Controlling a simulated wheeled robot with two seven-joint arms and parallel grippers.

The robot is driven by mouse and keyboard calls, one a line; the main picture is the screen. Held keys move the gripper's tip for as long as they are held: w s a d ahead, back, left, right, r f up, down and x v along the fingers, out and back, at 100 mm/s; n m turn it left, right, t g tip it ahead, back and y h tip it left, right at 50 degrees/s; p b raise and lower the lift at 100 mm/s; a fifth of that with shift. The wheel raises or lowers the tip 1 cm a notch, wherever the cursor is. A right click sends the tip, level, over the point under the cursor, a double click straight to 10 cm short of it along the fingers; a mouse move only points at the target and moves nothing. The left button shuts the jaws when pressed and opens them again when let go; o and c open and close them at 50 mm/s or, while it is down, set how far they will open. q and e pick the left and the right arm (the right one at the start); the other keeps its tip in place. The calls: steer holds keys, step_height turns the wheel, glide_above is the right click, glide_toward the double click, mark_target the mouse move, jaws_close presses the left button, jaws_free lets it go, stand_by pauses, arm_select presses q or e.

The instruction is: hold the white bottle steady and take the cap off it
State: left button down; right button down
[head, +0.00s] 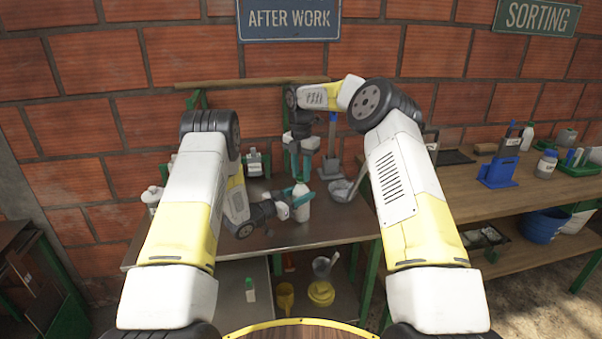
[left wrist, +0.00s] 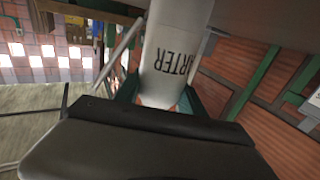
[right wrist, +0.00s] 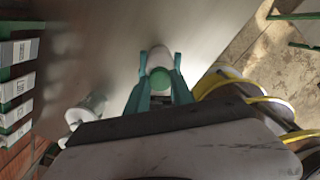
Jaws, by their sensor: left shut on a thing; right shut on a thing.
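The white bottle (head: 302,212) stands upright near the middle of the dark table. My left gripper (head: 293,200) is shut on it from the left side. In the left wrist view the bottle (left wrist: 176,45) shows dark letters "RTER", with teal fingers on both sides of it. My right gripper (head: 301,172) points down right above the bottle. In the right wrist view its teal fingers are shut on the round green cap (right wrist: 165,78), and white shows just beyond it. Whether the cap still touches the bottle's neck is hidden by the fingers.
A white jug (head: 152,197) stands at the table's left, and a metal scoop (head: 342,190) lies right of the bottle. A wooden bench (head: 440,197) with bottles and a blue holder (head: 498,173) is at the right. The table's front is clear.

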mark_target(301, 175)
steer(key=shift+r, duration=0.2)
stand_by(0.4)
steer(key=shift+r, duration=0.9)
steer(key=shift+r, duration=0.1)
steer(key=shift+r, duration=1.95)
arm_select(q)
steer(key=c, duration=0.6)
jaws_free()
steer(key=v, duration=1.2)
